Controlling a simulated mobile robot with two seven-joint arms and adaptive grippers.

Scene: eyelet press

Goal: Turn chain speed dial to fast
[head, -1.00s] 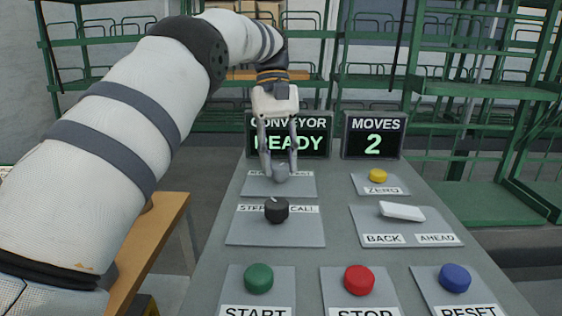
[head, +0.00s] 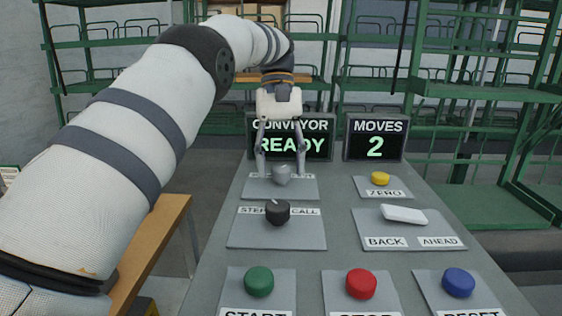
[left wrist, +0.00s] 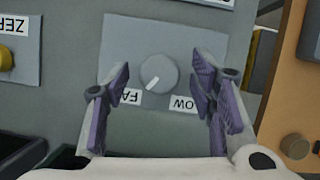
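The chain speed dial is a round grey knob (head: 282,174) on a grey plate at the far end of the console. In the left wrist view the knob (left wrist: 159,73) has a white pointer mark towards the lower left, on the side of the label reading "FA" (left wrist: 132,97). The label ending in "OW" (left wrist: 184,103) lies on the other side. Both labels are partly hidden by fingers. My left gripper (head: 281,172) is open, with its fingers on either side of the knob and visible gaps to it. My right gripper is not in view.
A black step/call knob (head: 277,212) stands nearer on the console. A yellow zero button (head: 380,179) and a white rocker (head: 403,215) are to the right. Green, red (head: 361,284) and blue buttons line the front. Display screens (head: 290,137) stand behind the dial.

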